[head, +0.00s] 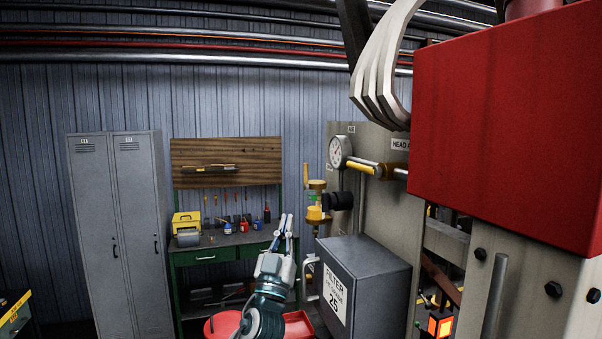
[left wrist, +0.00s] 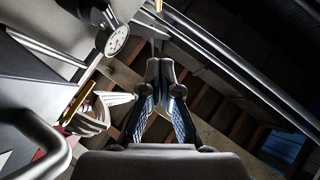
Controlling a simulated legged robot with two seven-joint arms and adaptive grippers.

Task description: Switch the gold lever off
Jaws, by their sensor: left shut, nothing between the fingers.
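Gold valve fittings (head: 316,213) with a thin upright gold piece stand left of the grey panel, beside a black cylinder. A gold-coloured handle (head: 362,169) juts left from the panel just below a round gauge (head: 340,151). I cannot tell for certain which of these is the gold lever. My left gripper (head: 286,217) points up, empty and shut, left of and a little below the gold fittings in the picture, apart from them. In the left wrist view its fingertips (left wrist: 160,66) meet with nothing between them. A gold strip (left wrist: 80,101) shows left of them there. My right gripper is out of view.
A grey filter box (head: 375,262) with a handle stands right of my left gripper. A large red housing (head: 510,130) fills the right. A green workbench (head: 205,253) and grey lockers (head: 118,230) stand behind. A red tray (head: 300,325) lies low.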

